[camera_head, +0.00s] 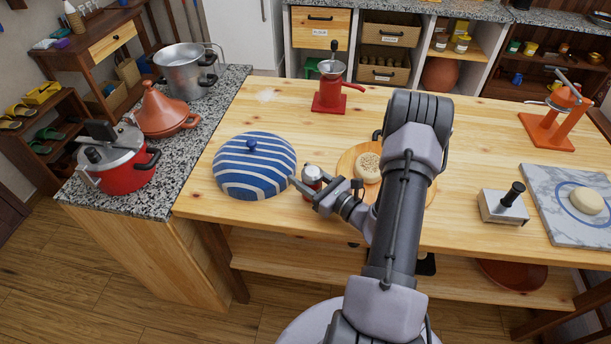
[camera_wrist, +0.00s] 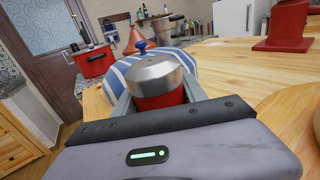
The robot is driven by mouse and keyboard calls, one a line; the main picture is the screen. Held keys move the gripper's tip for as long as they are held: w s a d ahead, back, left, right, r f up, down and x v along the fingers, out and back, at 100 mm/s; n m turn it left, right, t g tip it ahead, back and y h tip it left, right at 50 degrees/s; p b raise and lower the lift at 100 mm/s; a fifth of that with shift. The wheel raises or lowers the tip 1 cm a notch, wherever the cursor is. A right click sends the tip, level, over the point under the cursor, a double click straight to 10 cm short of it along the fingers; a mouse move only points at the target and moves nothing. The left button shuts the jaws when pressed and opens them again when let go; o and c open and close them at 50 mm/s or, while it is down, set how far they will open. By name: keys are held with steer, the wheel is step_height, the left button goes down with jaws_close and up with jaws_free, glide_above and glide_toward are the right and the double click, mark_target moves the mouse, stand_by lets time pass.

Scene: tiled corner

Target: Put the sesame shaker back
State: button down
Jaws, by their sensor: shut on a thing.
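The sesame shaker (camera_head: 312,176) is a small red cylinder with a silver cap. My gripper (camera_head: 309,190) is shut on it over the wooden table, just right of the blue-and-white striped dome. In the wrist view the shaker (camera_wrist: 158,82) stands upright between the two fingers, silver cap on top and red body below. Its lower part is hidden by my gripper, so I cannot tell whether it touches the table.
The striped dome (camera_head: 254,167) is close on the left. A round board (camera_head: 346,160) with a seeded bread (camera_head: 368,167) lies right, partly behind my arm. A red grinder (camera_head: 331,95) stands at the back. Bare tabletop (camera_head: 290,118) lies between dome and grinder.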

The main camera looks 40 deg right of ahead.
steer(key=shift+a, duration=0.2)
steer(key=shift+f, duration=0.15)
steer(key=c, duration=0.6)
jaws_free()
steer(key=shift+c, duration=0.2)
steer(key=shift+r, duration=0.35)
steer(key=s, duration=0.4)
steer(key=s+d+p, duration=0.1)
steer(key=s, duration=0.7)
steer(key=shift+d+f+p, duration=0.1)
steer(key=shift+d+p, duration=0.15)
steer(key=shift+p, duration=0.1)
